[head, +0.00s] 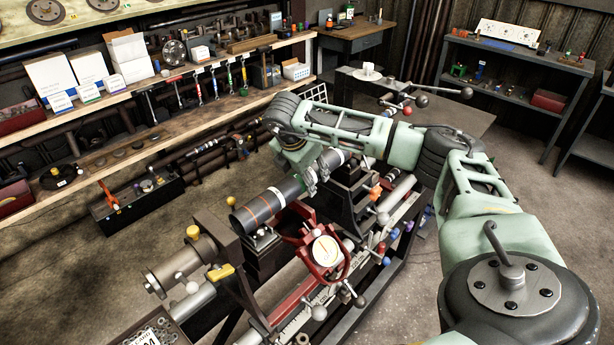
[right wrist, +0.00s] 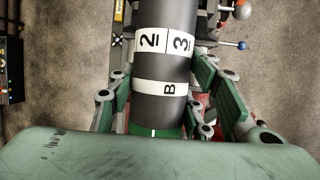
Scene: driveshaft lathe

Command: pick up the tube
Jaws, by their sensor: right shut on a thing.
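The tube (head: 268,205) is dark grey with thin orange rings near its lower left end. It lies along the lathe, tilted up to the right in the head view. In the right wrist view the tube (right wrist: 165,62) shows white bands marked "2", "3" and "B". My right gripper (head: 312,178) reaches over the tube from above right and is shut on it, with fingers on both sides (right wrist: 165,105). The gripper hides part of the tube. A dark block (head: 264,252) stands below its left end; I cannot tell whether they touch. My left gripper is not in view.
A red bracket with a round dial (head: 326,251) stands close in front of the tube. A brass-coloured cylinder (head: 172,270) is at the lathe's left end. A wooden shelf (head: 140,160) with tools and boxes runs along the back left.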

